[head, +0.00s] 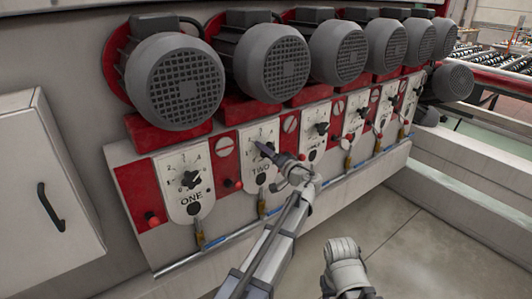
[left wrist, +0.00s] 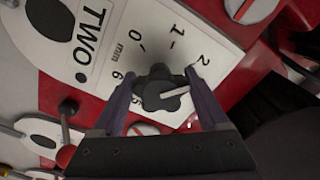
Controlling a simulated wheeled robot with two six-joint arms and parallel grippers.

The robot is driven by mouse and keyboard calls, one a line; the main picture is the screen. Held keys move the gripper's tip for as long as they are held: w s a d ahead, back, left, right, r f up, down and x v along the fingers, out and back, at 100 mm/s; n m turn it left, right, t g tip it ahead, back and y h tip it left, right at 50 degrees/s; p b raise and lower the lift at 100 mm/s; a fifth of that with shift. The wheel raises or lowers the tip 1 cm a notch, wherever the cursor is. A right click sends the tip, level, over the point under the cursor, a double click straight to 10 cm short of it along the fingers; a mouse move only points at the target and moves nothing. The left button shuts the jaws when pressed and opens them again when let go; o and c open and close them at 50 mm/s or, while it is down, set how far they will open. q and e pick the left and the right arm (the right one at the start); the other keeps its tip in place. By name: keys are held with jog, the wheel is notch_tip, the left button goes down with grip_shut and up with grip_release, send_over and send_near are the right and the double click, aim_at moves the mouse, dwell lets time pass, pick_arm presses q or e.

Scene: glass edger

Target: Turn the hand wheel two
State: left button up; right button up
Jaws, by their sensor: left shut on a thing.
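The dial plate marked TWO (head: 257,157) is white and sits on the red and white panel, second from the left. Its plate also fills the upper part of the left wrist view (left wrist: 105,50). Hand wheel two (left wrist: 163,93) is a dark lobed knob with a white pointer line, which points right and slightly up in the left wrist view. My left gripper (head: 266,152) covers the knob in the head view. Its two fingers lie on either side of the knob in the left wrist view (left wrist: 160,95), shut on it.
Dial ONE (head: 190,180) is to the left, with more dials to the right. Grey motors (head: 272,62) stand in a row above. A grey cabinet (head: 45,190) with a dark handle is at the left. Open floor (head: 400,240) lies at the lower right.

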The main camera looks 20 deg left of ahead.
pick_arm(q)
jog(key=o, duration=1.2)
jog(key=shift+o, duration=0.2)
jog(key=shift+s, duration=0.1)
jog(key=v, duration=0.7)
jog(key=shift+s+d, duration=0.2)
jog(key=shift+d, duration=0.15)
jog(key=shift+f, duration=0.1)
